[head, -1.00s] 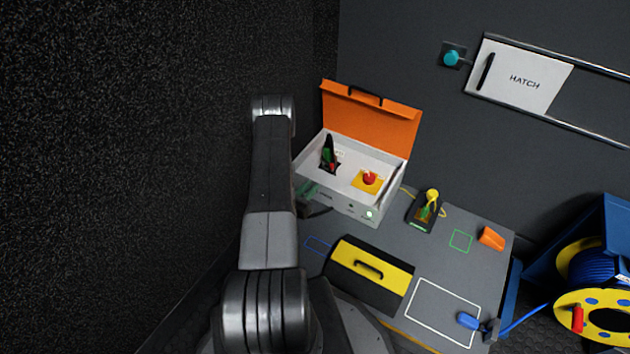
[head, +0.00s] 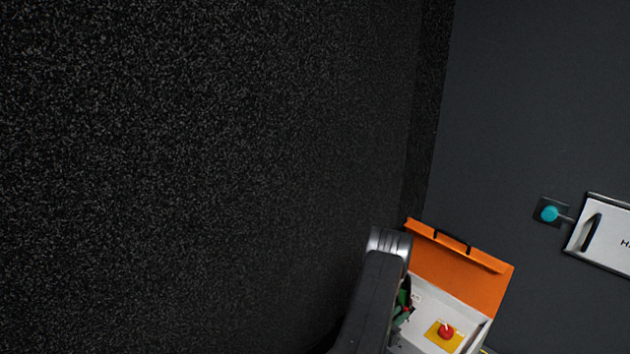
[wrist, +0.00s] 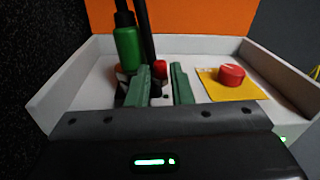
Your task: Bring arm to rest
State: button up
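My arm shows in the head view at the bottom, left of an open case (head: 480,345) with an orange lid. Beyond the fingers are a green bottle-like thing (wrist: 128,48) with a black top, a dark upright stick and a small red piece (wrist: 160,66). I cannot tell the distance from the fingers to these.
A red knob (wrist: 231,74) sits on a yellow plate (wrist: 235,92) in the case, right of the fingers. The orange lid (head: 455,270) stands raised. A dark speckled wall (head: 200,170) fills the left. A teal knob (head: 549,214) and hatch panel (head: 605,235) are at right.

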aim_at(405, 310)
jog(key=b+x, duration=0.1)
jog(key=x, duration=0.3)
dwell(0.5)
